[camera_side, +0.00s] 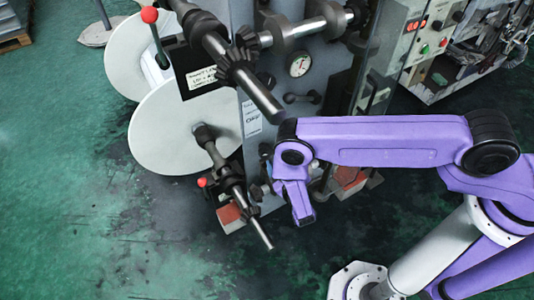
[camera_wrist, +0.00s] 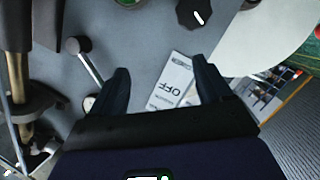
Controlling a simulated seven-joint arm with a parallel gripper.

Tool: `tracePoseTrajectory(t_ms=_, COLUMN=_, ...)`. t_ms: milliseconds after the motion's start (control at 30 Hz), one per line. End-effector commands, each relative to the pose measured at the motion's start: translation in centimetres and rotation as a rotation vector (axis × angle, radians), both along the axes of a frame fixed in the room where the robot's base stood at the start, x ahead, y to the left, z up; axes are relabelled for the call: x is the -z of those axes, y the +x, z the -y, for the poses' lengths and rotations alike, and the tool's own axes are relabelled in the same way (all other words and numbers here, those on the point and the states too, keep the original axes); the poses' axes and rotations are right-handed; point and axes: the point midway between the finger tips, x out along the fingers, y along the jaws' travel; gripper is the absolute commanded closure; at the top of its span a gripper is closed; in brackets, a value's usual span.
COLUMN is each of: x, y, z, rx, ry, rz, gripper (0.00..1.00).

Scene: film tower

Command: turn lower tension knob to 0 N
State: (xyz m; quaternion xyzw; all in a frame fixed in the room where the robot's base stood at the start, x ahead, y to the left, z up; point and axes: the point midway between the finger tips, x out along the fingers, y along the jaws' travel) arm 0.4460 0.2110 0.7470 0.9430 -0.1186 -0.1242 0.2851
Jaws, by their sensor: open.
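In the wrist view a round black knob (camera_wrist: 197,13) with a white pointer mark sits on the grey panel at the top edge, partly cut off. No scale numbers are readable, and I cannot tell whether it is the lower tension knob. My gripper (camera_wrist: 163,76) has its two dark fingers apart, with nothing held between them. The knob lies beyond the fingertips, above the right finger. In the side view my purple gripper (camera_side: 300,214) hangs in front of the machine's lower part. I cannot make out the knob there.
A label reading OFF (camera_wrist: 172,82) shows between the fingers. In the side view a steel shaft (camera_side: 232,190) sticks out left of my gripper, near a white disc (camera_side: 180,130). A larger shaft (camera_side: 235,70) projects above.

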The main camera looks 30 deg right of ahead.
Motion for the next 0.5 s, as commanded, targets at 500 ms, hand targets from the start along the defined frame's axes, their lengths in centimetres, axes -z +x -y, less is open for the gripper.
tracePoseTrajectory(t_ms=500, x=1.8, y=-5.4, z=2.8, rx=-0.206, ry=0.697, rz=-0.132, gripper=0.22)
